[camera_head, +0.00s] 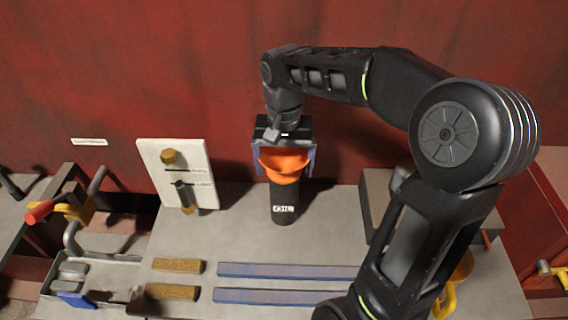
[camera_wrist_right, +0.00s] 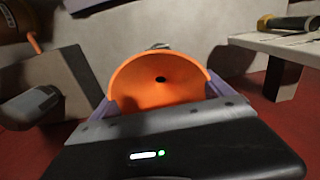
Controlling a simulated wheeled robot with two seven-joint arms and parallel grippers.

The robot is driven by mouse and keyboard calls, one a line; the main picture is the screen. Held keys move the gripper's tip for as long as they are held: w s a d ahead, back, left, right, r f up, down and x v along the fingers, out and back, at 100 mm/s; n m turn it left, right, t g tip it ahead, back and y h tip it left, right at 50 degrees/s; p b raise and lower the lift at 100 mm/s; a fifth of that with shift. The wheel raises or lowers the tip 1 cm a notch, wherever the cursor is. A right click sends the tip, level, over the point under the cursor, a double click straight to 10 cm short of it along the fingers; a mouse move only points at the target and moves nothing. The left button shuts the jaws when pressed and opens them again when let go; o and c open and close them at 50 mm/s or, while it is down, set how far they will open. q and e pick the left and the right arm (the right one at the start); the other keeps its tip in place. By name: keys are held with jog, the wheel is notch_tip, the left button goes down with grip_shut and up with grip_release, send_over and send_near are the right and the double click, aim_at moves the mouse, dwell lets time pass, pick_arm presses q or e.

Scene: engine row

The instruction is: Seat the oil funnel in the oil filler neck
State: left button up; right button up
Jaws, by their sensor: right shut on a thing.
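The orange oil funnel (camera_head: 285,162) is in my right gripper (camera_head: 284,158), between its two purple-grey fingers. In the right wrist view the funnel's wide bowl (camera_wrist_right: 158,80) faces the camera, with a dark hole at its centre and a finger on each side of the rim. The black oil filler neck (camera_head: 286,203), marked OIL, stands upright on the grey bench. In the head view the funnel appears right over the neck's top. The funnel's spout is hidden, so I cannot tell whether it is inside the neck. My left gripper is not in view.
A white board (camera_head: 178,172) with brass and dark fittings stands left of the neck. Blue strips (camera_head: 285,271) and brown blocks (camera_head: 178,266) lie in front. A grey block (camera_head: 378,200) stands at the right, partly behind my right arm. A red-handled valve (camera_head: 42,211) is at far left.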

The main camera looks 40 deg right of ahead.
aim_at(284, 170)
jog(key=shift+f, duration=0.3)
jog(key=shift+f+b, duration=0.3)
jog(key=shift+b, duration=0.2)
jog(key=shift+f, duration=0.1)
jog(key=o, duration=1.1)
jog(key=shift+d+r+p, duration=0.1)
jog(key=shift+r+p, duration=0.3)
jog(key=shift+r, duration=0.1)
notch_tip(284, 170, up, 8)
jog(key=p, duration=0.6)
jog(key=shift+r+p, duration=0.1)
jog(key=shift+p, duration=0.25)
